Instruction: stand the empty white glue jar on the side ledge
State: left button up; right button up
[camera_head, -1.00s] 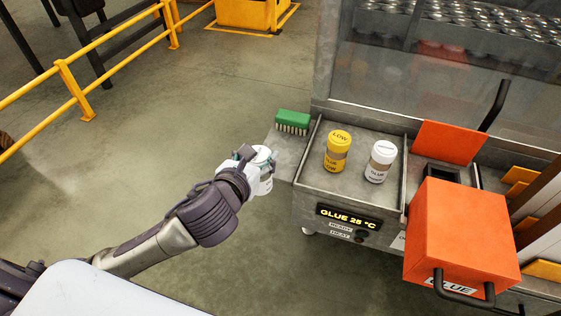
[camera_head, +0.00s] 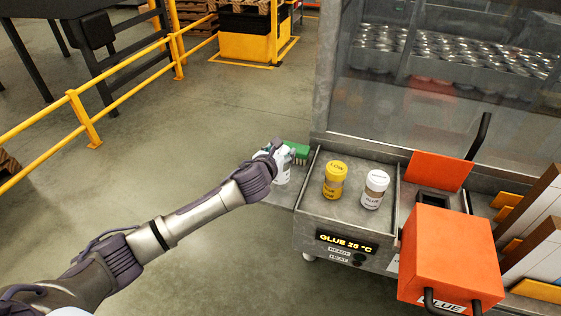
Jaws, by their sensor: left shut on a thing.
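My left gripper (camera_head: 277,158) is shut on a white jar (camera_head: 283,175), over or at the side ledge (camera_head: 281,195) left of the metal tray. The fingers and wrist hide part of the jar, and I cannot tell whether its base touches the ledge. The jar looks about upright. A second white glue jar (camera_head: 374,190) with a brown label band stands upright in the tray. A yellow jar (camera_head: 334,181) marked LOW stands beside it. My right gripper is not in view.
A green brush (camera_head: 298,151) lies on the ledge close behind the held jar. The metal tray (camera_head: 350,213) has raised rims and a GLUE 25 °C display in front. An orange box (camera_head: 450,256) stands to the right. A clear panel rises behind. A yellow railing (camera_head: 85,120) runs at left.

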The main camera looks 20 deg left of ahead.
pick_arm(q)
notch_tip(320, 180, down, 4)
jog(key=shift+r, duration=0.25)
jog(key=shift+f, duration=0.2)
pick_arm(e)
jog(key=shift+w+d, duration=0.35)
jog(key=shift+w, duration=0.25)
pick_arm(q)
jog(key=o, duration=1.3)
